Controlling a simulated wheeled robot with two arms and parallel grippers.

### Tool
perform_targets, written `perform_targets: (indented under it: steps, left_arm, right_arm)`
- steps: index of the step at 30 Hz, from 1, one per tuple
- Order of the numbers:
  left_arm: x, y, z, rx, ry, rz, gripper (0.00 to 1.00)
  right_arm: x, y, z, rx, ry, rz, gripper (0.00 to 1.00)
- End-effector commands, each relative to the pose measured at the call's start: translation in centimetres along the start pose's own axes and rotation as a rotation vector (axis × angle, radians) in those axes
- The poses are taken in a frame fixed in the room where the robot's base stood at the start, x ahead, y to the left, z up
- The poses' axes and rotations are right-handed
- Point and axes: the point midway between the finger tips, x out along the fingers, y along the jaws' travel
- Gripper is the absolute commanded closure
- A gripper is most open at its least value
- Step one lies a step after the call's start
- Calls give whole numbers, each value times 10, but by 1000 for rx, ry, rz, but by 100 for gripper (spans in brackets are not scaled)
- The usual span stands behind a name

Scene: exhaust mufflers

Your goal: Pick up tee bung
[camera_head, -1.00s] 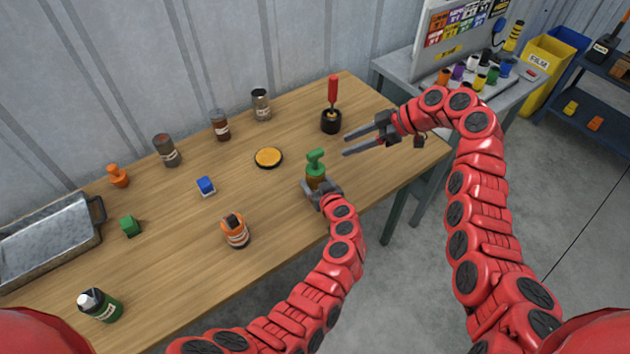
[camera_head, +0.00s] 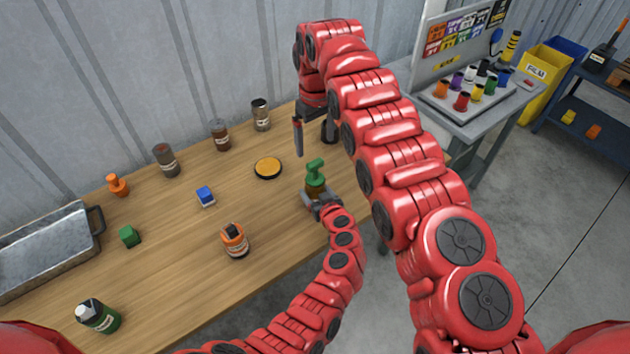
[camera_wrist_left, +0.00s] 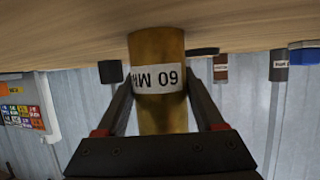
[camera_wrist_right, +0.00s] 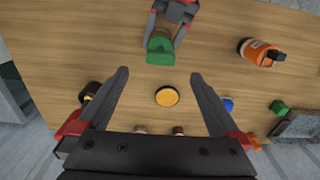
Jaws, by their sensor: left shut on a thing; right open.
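A green tee bung (camera_head: 315,168) sits upright on top of a brass tube (camera_head: 314,188) at the table's right part. My left gripper (camera_head: 318,199) is shut around the brass tube. The left wrist view shows the tube (camera_wrist_left: 160,105) between the fingers, its label reading "60 M" upside down; the bung is not visible there. My right gripper (camera_head: 299,135) points down above the table, behind the bung in the head view. In the right wrist view its fingers (camera_wrist_right: 160,74) are spread and empty, with the green bung (camera_wrist_right: 160,48) beyond their tips.
A yellow disc (camera_head: 267,168), a blue block (camera_head: 205,196) and an orange can (camera_head: 234,240) lie to the left. Jars (camera_head: 220,135) line the back. A black pot (camera_head: 328,131) is partly hidden by my right arm. A metal tray (camera_head: 45,250) is at far left.

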Motion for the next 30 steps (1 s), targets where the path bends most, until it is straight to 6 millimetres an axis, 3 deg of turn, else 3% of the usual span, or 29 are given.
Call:
perform_targets:
  steps: [21,30]
  left_arm:
    - [0,0,-1,0,1,0,93]
    - [0,0,-1,0,1,0,93]
  right_arm:
    - [104,-3,0,3,-4,-2,1]
    - [118,-1,0,3,-2,2,1]
